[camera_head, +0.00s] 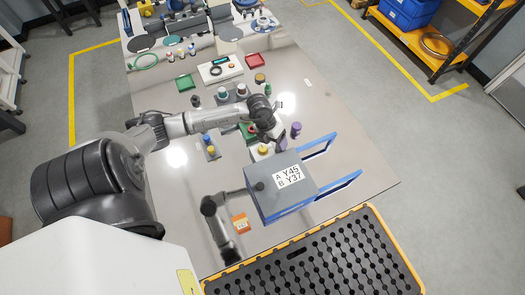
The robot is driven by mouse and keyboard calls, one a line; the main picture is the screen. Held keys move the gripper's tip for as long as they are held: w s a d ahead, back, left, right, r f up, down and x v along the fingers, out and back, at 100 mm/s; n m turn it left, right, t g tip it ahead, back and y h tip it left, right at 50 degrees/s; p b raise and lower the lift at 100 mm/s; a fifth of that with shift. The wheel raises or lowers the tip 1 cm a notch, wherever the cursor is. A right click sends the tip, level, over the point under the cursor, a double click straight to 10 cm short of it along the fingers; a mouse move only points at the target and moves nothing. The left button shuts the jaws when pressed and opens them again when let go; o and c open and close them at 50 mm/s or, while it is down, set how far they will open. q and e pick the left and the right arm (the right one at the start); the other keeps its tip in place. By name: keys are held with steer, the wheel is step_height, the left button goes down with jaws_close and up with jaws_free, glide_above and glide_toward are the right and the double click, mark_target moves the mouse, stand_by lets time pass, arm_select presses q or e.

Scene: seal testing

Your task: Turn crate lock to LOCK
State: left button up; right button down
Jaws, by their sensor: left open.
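A grey-blue box with a white label reading A Y45, B Y37 (283,188) stands near the front of the table, with two blue bars (340,186) sticking out to its right. I cannot tell whether this is the crate, and no LOCK marking is legible. My left gripper (270,140) is open, pointing down just behind the box, over a small device with a yellow round knob (263,150). The gripper's fingers are small and dark, so I cannot tell whether they touch the knob.
A black perforated tray with a yellow rim (390,236) lies in front. Blue and yellow knobs (209,146), a purple cylinder (296,129), a green tray (184,81) and a red tray (254,60) are on the reflective table (345,125). The table's right side is mostly clear.

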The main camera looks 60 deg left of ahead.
mark_target(263, 148)
arm_select(q)
steer(key=s+a+f+g+y, duration=0.2)
steer(key=a+y, duration=0.1)
steer(key=a, duration=0.4)
steer(key=shift+n, duration=0.3)
steer(key=f, duration=0.4)
steer(key=f+b, duration=0.1)
steer(key=f, duration=0.8)
steer(key=shift+w+d+b, duration=0.2)
steer(key=shift+w+b, duration=0.15)
steer(key=shift+b, duration=0.05)
steer(key=c, duration=0.9)
